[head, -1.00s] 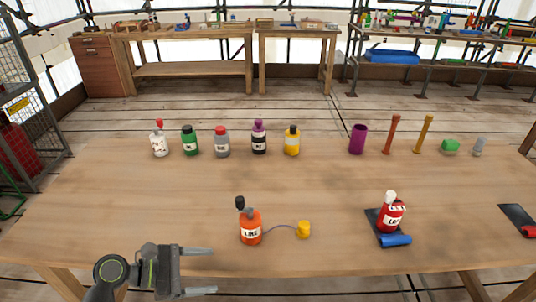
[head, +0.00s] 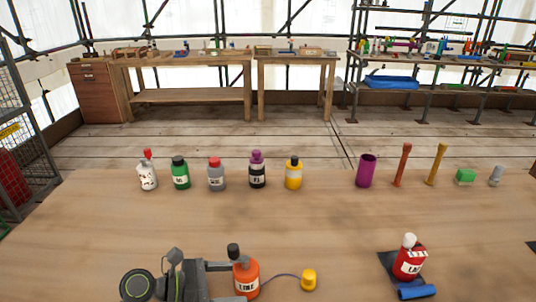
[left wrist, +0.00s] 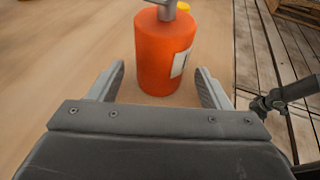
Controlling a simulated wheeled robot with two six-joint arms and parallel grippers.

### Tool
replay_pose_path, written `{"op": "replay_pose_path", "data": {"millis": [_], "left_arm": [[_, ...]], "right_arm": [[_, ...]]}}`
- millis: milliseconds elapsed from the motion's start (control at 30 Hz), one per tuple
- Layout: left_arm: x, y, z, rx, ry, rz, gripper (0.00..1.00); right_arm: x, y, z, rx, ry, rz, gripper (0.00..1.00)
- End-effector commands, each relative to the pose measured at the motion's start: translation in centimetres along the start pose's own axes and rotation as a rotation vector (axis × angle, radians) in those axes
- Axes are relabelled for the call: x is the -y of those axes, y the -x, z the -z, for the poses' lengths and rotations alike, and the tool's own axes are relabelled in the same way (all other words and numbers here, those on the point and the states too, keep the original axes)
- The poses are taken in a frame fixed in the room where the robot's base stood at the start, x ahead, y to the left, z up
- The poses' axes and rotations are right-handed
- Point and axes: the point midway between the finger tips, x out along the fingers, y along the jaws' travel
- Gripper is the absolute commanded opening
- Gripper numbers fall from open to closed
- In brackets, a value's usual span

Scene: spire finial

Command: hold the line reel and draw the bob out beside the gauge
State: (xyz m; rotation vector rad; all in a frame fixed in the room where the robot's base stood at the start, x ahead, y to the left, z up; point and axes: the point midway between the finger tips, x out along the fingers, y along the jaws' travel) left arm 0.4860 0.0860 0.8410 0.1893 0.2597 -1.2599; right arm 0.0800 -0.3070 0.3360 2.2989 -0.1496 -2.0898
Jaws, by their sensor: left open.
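The line reel (head: 246,280) is an orange bottle-shaped body with a dark top and a white LINE label, upright on the table. A thin grey line runs right from it to the yellow bob (head: 309,280), which stands on the table. My left gripper (head: 226,282) is open at the reel's left side in the head view. In the left wrist view the reel (left wrist: 165,60) stands between the open fingertips, with a gap on each side; the bob is mostly hidden behind it. I cannot tell which thing is the gauge. My right gripper is not in view.
A red labelled bottle (head: 410,262) stands on a dark mat, a blue cylinder (head: 417,292) in front. Along the back stand several bottles, a purple cup (head: 366,171), an orange post (head: 402,165), a yellow post (head: 437,164) and a green block (head: 465,177). The middle is clear.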

Motion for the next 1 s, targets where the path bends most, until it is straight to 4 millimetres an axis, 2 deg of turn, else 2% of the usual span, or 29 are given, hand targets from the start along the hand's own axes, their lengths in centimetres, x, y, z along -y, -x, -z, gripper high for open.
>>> {"op": "replay_pose_path", "data": {"millis": [33,167,333,633,667,900,1000], "left_arm": [[0.1,-0.6,-0.6,0.004,0.003,0.002,0.71],[0.0,-1.9,-0.5,0.002,0.002,0.001,0.71],[0.0,-2.8,-0.4,0.001,-0.001,0.001,0.71],[0.0,-3.0,-0.2,-0.001,-0.001,0.001,0.71],[0.0,-3.0,-0.2,-0.001,-0.001,0.001,0.7],[0.0,-2.9,-0.2,-0.001,-0.001,0.001,0.39],[0.0,-2.9,-0.3,-0.001,-0.001,0.001,0.39]], "right_arm": [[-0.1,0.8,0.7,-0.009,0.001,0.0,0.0],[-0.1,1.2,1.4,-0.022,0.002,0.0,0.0],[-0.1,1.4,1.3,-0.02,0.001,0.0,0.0],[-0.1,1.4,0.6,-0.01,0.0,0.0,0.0],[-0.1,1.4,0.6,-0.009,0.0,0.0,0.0],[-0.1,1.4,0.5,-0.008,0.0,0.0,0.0],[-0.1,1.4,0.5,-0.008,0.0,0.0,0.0]]}}
